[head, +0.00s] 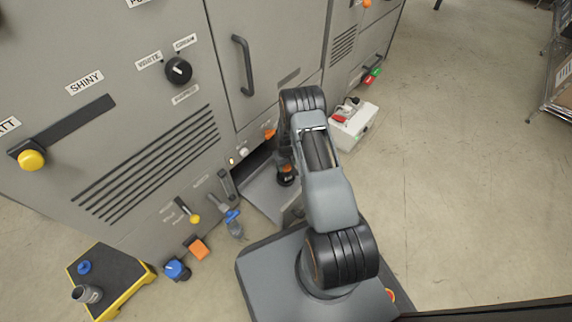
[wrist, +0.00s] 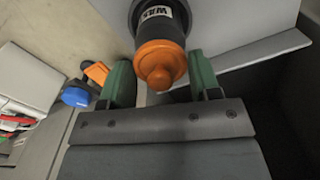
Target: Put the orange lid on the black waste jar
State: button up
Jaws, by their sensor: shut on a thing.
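The black waste jar (wrist: 160,14), with a white label partly readable as "WAS", is at the top middle of the wrist view. It also shows in the head view (head: 286,180), in the low bay of the grey machine. The orange lid (wrist: 160,62), with a round knob, is in line with the jar's mouth and appears against it. I cannot tell whether it is fully seated. My gripper (wrist: 161,72) has its green fingers on both sides of the lid and is shut on it. In the head view the fingers are hidden by my arm.
Grey bay walls (wrist: 245,52) stand close around the jar. On the floor are an orange block (head: 199,248), a blue-capped jar (head: 177,269), a blue-topped bottle (head: 235,226) and a black-topped yellow platform (head: 118,278). A white box (head: 352,128) stands right of the bay.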

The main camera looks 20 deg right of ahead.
dwell(0.4)
jog(key=o, duration=1.2)
jog(key=shift+r+p, duration=2.3)
jog(key=shift+r, duration=1.2)
jog(key=shift+c, duration=0.4)
grip_shut()
